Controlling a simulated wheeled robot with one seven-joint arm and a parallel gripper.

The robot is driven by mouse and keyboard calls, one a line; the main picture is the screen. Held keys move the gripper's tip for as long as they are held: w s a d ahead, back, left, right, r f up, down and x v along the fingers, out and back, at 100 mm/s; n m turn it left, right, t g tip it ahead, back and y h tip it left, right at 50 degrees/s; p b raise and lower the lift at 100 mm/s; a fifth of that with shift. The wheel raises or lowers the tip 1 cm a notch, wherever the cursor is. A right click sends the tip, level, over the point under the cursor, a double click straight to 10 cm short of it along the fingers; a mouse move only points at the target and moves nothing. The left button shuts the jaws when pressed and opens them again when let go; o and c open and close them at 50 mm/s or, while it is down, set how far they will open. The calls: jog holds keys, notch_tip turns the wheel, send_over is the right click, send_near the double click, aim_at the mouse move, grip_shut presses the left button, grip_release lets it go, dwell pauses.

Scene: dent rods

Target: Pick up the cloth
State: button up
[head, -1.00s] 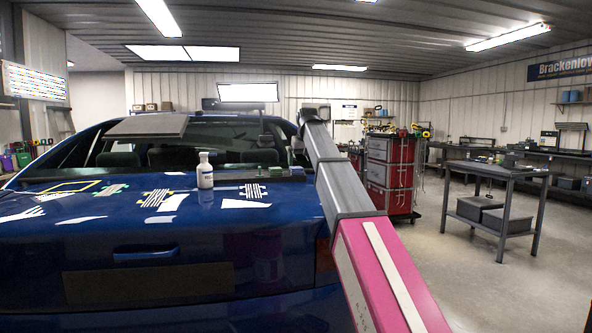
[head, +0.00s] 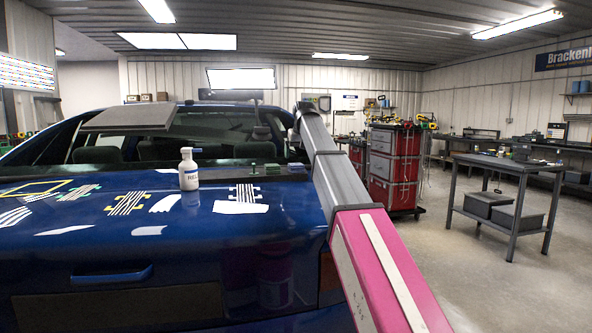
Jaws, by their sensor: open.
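I cannot make out a cloth in the head view. The blue car (head: 230,245) fills the left, with its rear lid facing me. A white bottle (head: 189,174) with a label stands upright on the lid. Small green blocks (head: 272,168) sit on a dark strip along the lid's far edge, below the rear window. My arm reaches up and away from the lower right, beside the car's right rear corner. My gripper is not in view; the far end of the arm is hidden beyond its upper bend.
A red and grey tool cart (head: 393,170) stands right of my arm. A dark workbench (head: 515,168) with bins (head: 490,205) on its lower shelf is farther right. A dark panel (head: 130,117) is at the car's roof. The floor (head: 455,255) between is clear.

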aim_at(296, 164)
jog(key=shift+a+x, duration=0.15)
jog(key=shift+x, duration=1.35)
jog(key=shift+a+x, duration=0.2)
jog(key=shift+x, duration=1.35)
jog(key=shift+s, duration=0.1)
jog(key=c, duration=1)
